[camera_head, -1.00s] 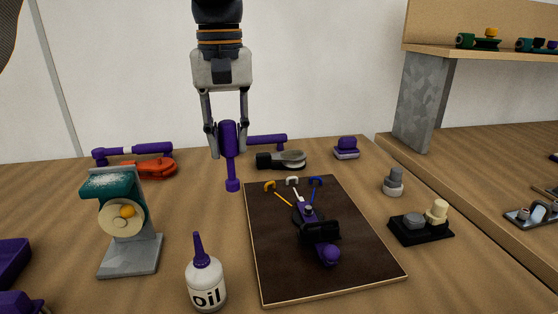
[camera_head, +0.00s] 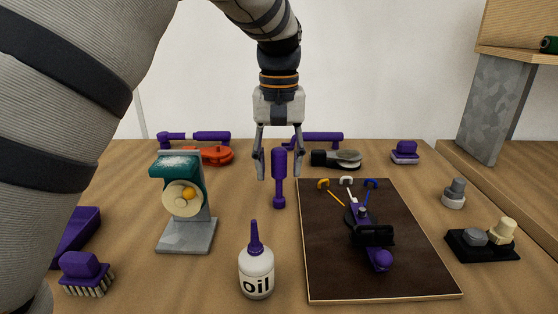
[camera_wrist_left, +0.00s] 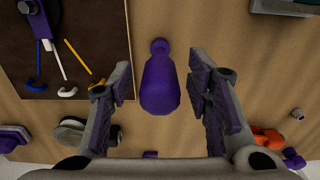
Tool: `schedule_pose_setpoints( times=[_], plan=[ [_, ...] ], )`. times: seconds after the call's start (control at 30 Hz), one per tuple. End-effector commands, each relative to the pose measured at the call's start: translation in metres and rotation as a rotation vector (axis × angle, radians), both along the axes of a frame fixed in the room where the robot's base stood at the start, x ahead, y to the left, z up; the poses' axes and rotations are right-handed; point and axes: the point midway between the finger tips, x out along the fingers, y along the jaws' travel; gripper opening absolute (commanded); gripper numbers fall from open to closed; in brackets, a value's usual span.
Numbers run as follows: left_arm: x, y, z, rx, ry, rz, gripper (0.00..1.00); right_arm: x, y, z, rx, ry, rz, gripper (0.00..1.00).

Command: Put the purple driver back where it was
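The purple driver (camera_head: 279,175) is upright, handle up, with its flared lower end appearing to rest on the wooden table, just left of the dark board's back corner. My left gripper (camera_head: 280,178) comes down over it from above, one finger on each side of the handle. In the left wrist view the driver (camera_wrist_left: 160,85) is between the open fingers (camera_wrist_left: 162,98), with a gap visible on both sides. My right gripper is not in view.
The dark board (camera_head: 320,270) with a purple tool and small coloured hooks lies to the right. A white oil bottle (camera_head: 256,272) and a grey-green stand (camera_head: 187,235) are in front and left. Purple-handled tools (camera_head: 212,135) and a brush (camera_head: 336,158) lie behind.

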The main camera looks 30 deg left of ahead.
Motion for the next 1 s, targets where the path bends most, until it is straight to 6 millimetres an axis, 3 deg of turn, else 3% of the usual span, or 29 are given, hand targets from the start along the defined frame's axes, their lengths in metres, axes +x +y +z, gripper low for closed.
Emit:
schedule_pose_setpoints(
  times=[0.27,0.37,0.7,0.83,1.0],
  plan=[
    [0.000,0.000,0.005,0.000,-0.002,0.000,0.45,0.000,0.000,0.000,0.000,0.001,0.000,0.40],
    [0.002,0.000,0.021,0.000,-0.004,0.000,0.45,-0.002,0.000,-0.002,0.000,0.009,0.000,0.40],
    [0.002,0.000,0.100,0.000,0.002,0.000,0.45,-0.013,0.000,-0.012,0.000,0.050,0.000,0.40],
    [0.001,0.000,0.117,-0.001,0.003,0.000,0.45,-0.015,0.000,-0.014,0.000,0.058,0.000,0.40],
    [0.000,0.000,0.124,0.000,0.002,0.000,0.45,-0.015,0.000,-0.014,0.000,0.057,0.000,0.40]
  ],
)
